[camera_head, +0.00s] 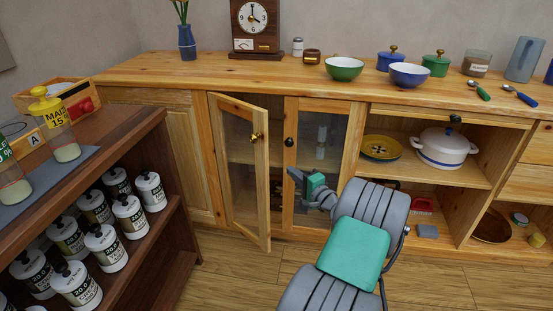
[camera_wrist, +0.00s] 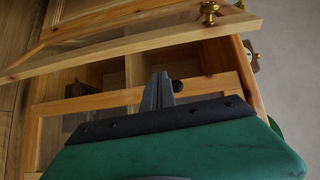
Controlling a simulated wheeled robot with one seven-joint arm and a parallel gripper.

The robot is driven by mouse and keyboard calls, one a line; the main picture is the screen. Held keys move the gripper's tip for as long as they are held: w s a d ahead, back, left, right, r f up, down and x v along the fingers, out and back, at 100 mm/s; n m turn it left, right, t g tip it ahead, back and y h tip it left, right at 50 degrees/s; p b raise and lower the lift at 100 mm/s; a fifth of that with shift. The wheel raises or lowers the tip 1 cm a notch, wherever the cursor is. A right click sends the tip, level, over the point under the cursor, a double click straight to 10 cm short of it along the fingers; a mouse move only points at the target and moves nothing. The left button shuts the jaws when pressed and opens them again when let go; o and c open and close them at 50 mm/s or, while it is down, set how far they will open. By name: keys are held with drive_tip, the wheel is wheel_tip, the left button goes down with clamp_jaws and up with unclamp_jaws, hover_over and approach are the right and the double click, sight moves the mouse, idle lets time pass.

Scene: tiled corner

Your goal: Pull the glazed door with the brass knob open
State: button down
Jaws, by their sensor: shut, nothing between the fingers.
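The glazed door (camera_head: 263,185) with the brass knob (camera_head: 256,136) stands partly open, swung out from its left side. A gap to the cabinet inside shows on its right. In the wrist view the door (camera_wrist: 130,48) crosses the upper part, with its brass knob (camera_wrist: 209,10) near the top. My gripper (camera_head: 297,180) is shut and empty, right of the door's free edge and apart from the knob. The shut fingertips show in the wrist view (camera_wrist: 158,78), near the dark knob (camera_wrist: 177,86) of the neighbouring glazed door.
The neighbouring glazed door (camera_head: 320,150) with the dark knob is closed. Open shelves at right hold a white pot (camera_head: 447,147) and a yellow plate (camera_head: 381,148). A dark shelf unit (camera_head: 150,145) with several canisters stands at near left. Floor (camera_head: 225,275) is clear before the door.

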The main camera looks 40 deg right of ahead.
drive_tip(key=w+b, duration=0.4)
drive_tip(key=w, duration=0.4)
drive_tip(key=shift+a+r+m+h, duration=0.2)
drive_tip(key=shift+a+m+h, duration=0.1)
drive_tip(key=shift+a+m, duration=0.1)
